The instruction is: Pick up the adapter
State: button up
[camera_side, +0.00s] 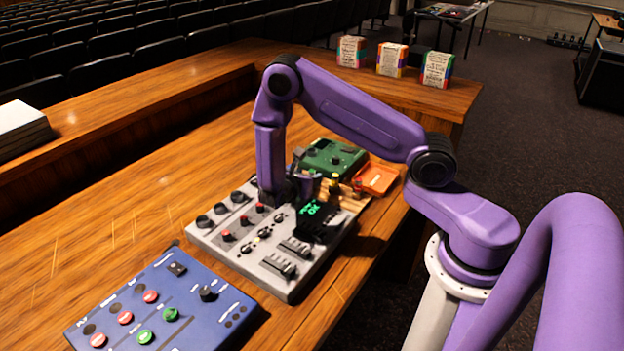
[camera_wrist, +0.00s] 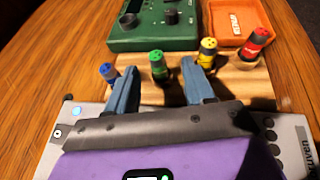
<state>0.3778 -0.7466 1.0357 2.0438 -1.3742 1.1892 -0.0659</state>
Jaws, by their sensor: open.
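Several small plugs with coloured tops stand in a row on a wooden block (camera_wrist: 250,82): blue (camera_wrist: 108,74), green (camera_wrist: 158,66), yellow (camera_wrist: 208,53) and red (camera_wrist: 257,43). I cannot tell which of them is the adapter. My gripper (camera_wrist: 159,67) is open, with its blue-grey fingers on either side of the green plug in the wrist view. Whether they touch it is not clear. In the side view the yellow plug (camera_side: 334,184) shows, while my arm hides much of the block.
The grey mixer (camera_side: 268,262) lies by the block. A green box (camera_side: 333,158) and an orange tray (camera_side: 376,179) are behind it. A blue pedal board (camera_side: 165,305) is at front left. The wooden desk is clear at left (camera_side: 100,215).

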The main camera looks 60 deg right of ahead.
aim_at(312, 171)
jog(key=shift+x, duration=2.6)
jog(key=shift+w+a, duration=0.1)
jog(key=shift+w, duration=0.1)
grip_shut()
